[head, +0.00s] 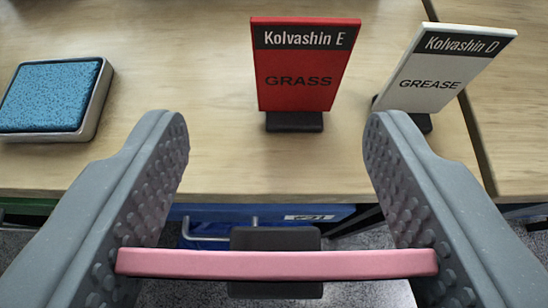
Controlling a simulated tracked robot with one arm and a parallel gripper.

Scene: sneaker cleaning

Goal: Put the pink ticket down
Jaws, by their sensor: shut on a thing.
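The pink ticket (278,264) is a flat pink piece seen edge-on at the bottom of the head view. My gripper (277,262) is shut on it, with one grey studded finger at each end. A dark block shows behind and below the middle of the ticket. The ticket is in front of the wooden table's (200,160) near edge, with floor visible beyond it, so it does not appear over the tabletop.
A red sign reading GRASS (306,80) stands on the table, with a white sign reading GREASE (436,75) to its right. A blue pad in a metal tray (100,104) lies at left. Bare wood lies between the pad and red sign. A blue container (215,228) shows below.

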